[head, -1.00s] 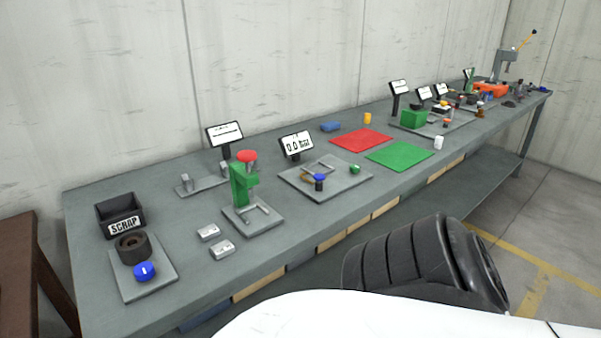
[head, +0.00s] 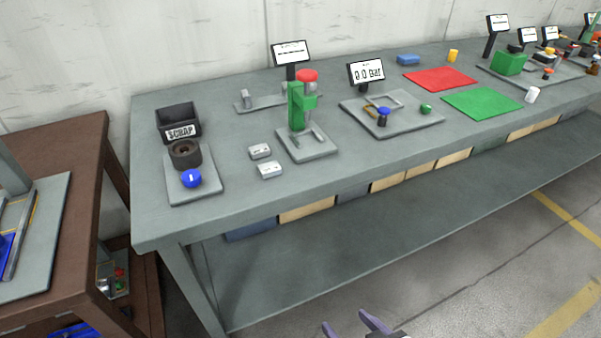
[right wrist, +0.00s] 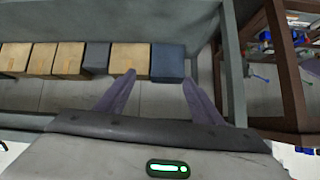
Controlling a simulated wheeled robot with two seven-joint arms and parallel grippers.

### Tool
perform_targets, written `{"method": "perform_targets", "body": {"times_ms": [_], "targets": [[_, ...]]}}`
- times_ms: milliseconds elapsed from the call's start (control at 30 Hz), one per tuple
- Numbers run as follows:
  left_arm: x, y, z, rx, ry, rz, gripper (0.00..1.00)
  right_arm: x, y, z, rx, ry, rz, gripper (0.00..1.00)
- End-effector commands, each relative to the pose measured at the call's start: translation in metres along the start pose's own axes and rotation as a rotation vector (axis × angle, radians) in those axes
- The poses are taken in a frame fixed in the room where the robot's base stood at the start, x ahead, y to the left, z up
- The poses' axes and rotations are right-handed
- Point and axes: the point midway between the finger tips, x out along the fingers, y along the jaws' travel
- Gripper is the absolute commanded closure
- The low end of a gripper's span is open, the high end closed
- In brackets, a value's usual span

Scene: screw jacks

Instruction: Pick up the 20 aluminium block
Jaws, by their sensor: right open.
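Two small silver blocks lie on the grey workbench (head: 240,190), left of the green press. One block (head: 260,151) lies farther back and the other block (head: 270,170) nearer the front edge. Their markings are too small to read, so I cannot tell which is the 20 block. My right gripper (head: 357,322) shows at the bottom of the head view, low in front of the bench and well away from the blocks. It also shows in the right wrist view (right wrist: 155,88), open with nothing between its fingers. My left gripper is not in view.
A green press with a red knob (head: 302,110) stands right of the blocks. A scrap bin (head: 178,119) and a plate with a blue knob (head: 191,178) are to the left. A brown table (head: 60,155) stands at far left. Boxes line the lower shelf (head: 306,211).

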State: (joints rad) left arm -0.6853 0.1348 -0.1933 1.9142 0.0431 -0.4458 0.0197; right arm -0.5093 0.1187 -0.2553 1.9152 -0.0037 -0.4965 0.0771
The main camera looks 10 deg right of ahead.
Motion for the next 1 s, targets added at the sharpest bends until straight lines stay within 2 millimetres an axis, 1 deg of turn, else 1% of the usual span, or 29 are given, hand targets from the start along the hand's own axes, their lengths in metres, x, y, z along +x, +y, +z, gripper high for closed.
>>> {"method": "perform_targets", "body": {"times_ms": [33,67,100,167,200,267,300,400,500,567,633,800,900,1000], "targets": [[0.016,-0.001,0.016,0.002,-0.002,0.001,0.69,0.028,-0.005,-0.031,-0.01,0.071,-0.01,0.39],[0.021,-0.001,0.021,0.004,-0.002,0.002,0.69,0.038,-0.009,-0.052,-0.016,0.107,-0.014,0.39],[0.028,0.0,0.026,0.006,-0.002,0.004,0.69,0.05,-0.015,-0.081,-0.024,0.156,-0.021,0.39],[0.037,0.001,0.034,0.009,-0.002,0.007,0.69,0.062,-0.024,-0.125,-0.039,0.23,-0.029,0.39],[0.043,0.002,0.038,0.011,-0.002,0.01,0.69,0.067,-0.031,-0.153,-0.049,0.277,-0.033,0.39],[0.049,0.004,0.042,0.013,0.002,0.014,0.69,0.07,-0.04,-0.192,-0.064,0.343,-0.037,0.39],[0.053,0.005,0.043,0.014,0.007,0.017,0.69,0.069,-0.045,-0.215,-0.072,0.382,-0.039,0.39],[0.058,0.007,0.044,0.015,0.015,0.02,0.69,0.063,-0.057,-0.258,-0.09,0.454,-0.042,0.39],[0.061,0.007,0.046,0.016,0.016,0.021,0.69,0.057,-0.065,-0.283,-0.101,0.498,-0.043,0.39],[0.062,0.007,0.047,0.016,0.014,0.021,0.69,0.055,-0.067,-0.292,-0.105,0.513,-0.044,0.39],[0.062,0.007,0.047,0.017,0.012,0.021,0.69,0.057,-0.069,-0.3,-0.107,0.521,-0.044,0.39],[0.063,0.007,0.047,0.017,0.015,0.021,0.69,0.078,-0.072,-0.315,-0.108,0.524,-0.043,0.39],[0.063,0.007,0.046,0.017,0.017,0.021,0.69,0.089,-0.072,-0.32,-0.108,0.523,-0.043,0.39],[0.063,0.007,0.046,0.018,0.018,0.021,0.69,0.095,-0.073,-0.323,-0.107,0.522,-0.043,0.39]]}}
